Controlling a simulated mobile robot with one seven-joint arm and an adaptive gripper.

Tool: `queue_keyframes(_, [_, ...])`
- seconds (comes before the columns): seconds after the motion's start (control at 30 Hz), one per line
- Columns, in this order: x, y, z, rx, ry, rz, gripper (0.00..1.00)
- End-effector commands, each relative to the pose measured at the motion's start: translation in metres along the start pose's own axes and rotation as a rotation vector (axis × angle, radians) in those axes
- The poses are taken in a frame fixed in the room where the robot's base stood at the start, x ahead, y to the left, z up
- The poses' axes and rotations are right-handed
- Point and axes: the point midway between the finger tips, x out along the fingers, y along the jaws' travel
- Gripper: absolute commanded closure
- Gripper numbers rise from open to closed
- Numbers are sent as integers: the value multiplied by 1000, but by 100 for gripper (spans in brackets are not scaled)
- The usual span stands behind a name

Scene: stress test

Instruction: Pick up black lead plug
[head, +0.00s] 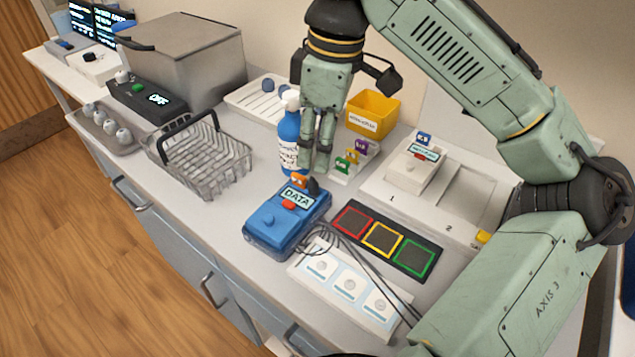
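A small black plug-like piece (313,185) stands at the back right of the blue DATA device (264,226), beside an orange piece (298,181). It looks like the black lead plug, but it is small here. My gripper (315,170) points down just above and behind it in the picture. The fingers look close together. I cannot tell whether they touch the plug or how wide the gap is. Dark leads (350,247) run from near the device across a white card of pads.
A blue spray bottle (289,138) stands close to the left of my gripper. Coloured clips (346,164) and a yellow bin (373,114) are behind on the right. A wire basket (205,165) is at left; a three-colour mat (384,240) lies right of the device.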

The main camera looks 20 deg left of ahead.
Motion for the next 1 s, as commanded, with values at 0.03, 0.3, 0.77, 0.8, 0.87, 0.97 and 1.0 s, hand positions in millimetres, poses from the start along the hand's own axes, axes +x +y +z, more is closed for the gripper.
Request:
queue_keyframes(0.03, [8,0,0,0,2,-2,61])
queue_keyframes(0.3, [30,-2,0,-1,1,-2,61])
queue_keyframes(0.77, [73,-5,1,1,2,1,61])
queue_keyframes(0.8, [73,-5,1,1,2,2,61])
queue_keyframes(0.87, [73,-5,1,1,2,1,61])
queue_keyframes(0.97, [72,-5,1,1,1,1,67])
queue_keyframes(1.0, [72,-5,1,1,1,1,70])
